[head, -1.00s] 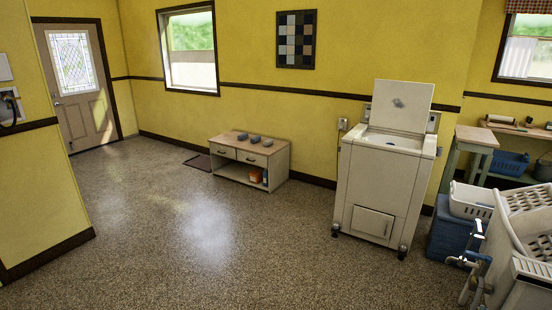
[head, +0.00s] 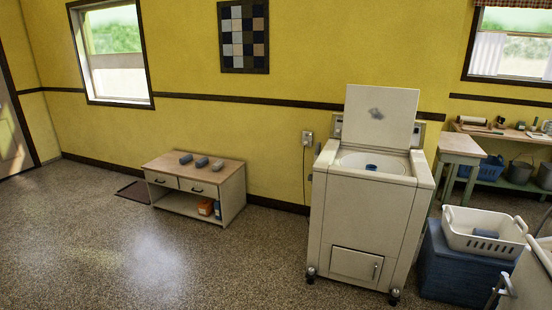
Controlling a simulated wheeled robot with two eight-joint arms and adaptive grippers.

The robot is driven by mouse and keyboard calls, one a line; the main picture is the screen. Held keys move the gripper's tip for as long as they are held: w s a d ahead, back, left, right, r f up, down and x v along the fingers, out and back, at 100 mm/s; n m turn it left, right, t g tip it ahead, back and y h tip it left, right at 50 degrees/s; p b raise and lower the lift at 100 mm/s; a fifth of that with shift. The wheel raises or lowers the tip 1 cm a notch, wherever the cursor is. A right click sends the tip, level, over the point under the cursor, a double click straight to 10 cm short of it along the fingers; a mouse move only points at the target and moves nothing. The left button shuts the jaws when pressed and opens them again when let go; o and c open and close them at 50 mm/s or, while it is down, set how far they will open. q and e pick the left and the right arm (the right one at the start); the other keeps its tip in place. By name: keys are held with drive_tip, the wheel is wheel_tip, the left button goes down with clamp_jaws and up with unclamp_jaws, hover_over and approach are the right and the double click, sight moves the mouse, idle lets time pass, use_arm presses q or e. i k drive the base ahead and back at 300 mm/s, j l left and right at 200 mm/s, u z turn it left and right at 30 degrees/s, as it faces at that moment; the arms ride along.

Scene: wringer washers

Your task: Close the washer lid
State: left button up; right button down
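A cream top-loading washer (head: 362,215) stands against the yellow wall, right of the middle of the head view. Its lid (head: 381,116) is open and stands upright at the back of the top. The round tub opening (head: 374,163) is uncovered, and a small blue thing (head: 371,167) shows inside it. Neither of my grippers is in view, so I cannot see whether they are open or shut.
A low wooden cabinet (head: 207,181) with several grey objects on top stands to the left. A white basket (head: 484,231) on a blue bin (head: 455,268) and a wooden table (head: 461,147) are on the right. Speckled floor is clear at front left.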

sight(375, 116)
drive_tip(key=i+j+u, duration=0.2)
drive_tip(key=i, duration=1.3)
drive_tip(key=i+l+u, duration=0.1)
drive_tip(key=i+u, duration=0.15)
drive_tip(key=i, duration=1.3)
drive_tip(key=i+l+z, duration=0.2)
drive_tip(key=i+z, duration=0.65)
drive_tip(key=i, duration=0.3)
drive_tip(key=i+j+z, duration=0.2)
drive_tip(key=i+z, duration=0.25)
drive_tip(key=i+j+z, duration=0.45)
drive_tip(key=i, duration=0.2)
